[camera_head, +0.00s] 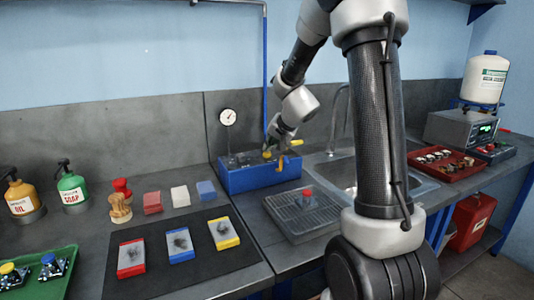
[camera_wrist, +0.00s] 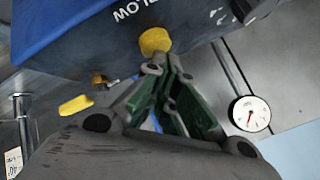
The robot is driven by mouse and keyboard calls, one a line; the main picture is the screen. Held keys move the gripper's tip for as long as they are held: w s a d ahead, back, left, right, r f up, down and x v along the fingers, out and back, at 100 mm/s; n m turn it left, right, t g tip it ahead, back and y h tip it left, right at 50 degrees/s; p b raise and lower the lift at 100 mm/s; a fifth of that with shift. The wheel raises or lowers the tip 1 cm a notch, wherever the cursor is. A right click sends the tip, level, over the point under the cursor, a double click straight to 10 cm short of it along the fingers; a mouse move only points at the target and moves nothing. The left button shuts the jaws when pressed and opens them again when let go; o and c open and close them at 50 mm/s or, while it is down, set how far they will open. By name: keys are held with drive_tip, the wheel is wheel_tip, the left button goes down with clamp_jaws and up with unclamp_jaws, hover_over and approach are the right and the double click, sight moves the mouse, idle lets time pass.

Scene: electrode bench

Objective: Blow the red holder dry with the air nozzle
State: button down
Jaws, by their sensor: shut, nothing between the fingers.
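A small red piece (camera_head: 307,192), which looks like the red holder, stands on the dark ribbed rack (camera_head: 300,218) left of the sink. The blue box (camera_head: 255,178) behind it has a yellow knob (camera_head: 267,154) and a yellow lever (camera_head: 297,142). My gripper (camera_head: 270,146) is shut and empty at the top of the box. In the wrist view its fingertips (camera_wrist: 168,62) are right at the yellow knob (camera_wrist: 155,40); I cannot tell whether they touch. A small brass fitting (camera_wrist: 101,80) there may be the air nozzle. The holder is out of the wrist view.
A round gauge (camera_head: 228,117) and a blue pipe (camera_head: 265,70) rise behind the box. The sink (camera_head: 345,172) and its faucet are to the right, partly behind my arm. A black mat (camera_head: 200,262) with several coloured blocks lies front left.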

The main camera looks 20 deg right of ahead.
drive_tip(key=shift+f, duration=0.35)
idle(0.4)
drive_tip(key=shift+r, duration=1.1)
drive_tip(key=shift+r, duration=2.5)
drive_tip(key=s+a+r+n+g+y, duration=0.1)
drive_tip(key=s+a+r+n, duration=0.15)
drive_tip(key=s, duration=0.65)
drive_tip(key=s+a+r+n+g, duration=0.1)
drive_tip(key=s+a+r+n, duration=0.15)
drive_tip(key=s, duration=0.75)
drive_tip(key=s+d+f+n+g+h, duration=0.1)
drive_tip(key=s, duration=0.8)
drive_tip(key=s+d+f+n+g, duration=0.1)
drive_tip(key=s+f+n+g, duration=0.1)
drive_tip(key=s, duration=0.7)
drive_tip(key=shift+s+f+h, duration=0.2)
drive_tip(key=shift+s+h, duration=0.05)
drive_tip(key=shift+h, duration=0.15)
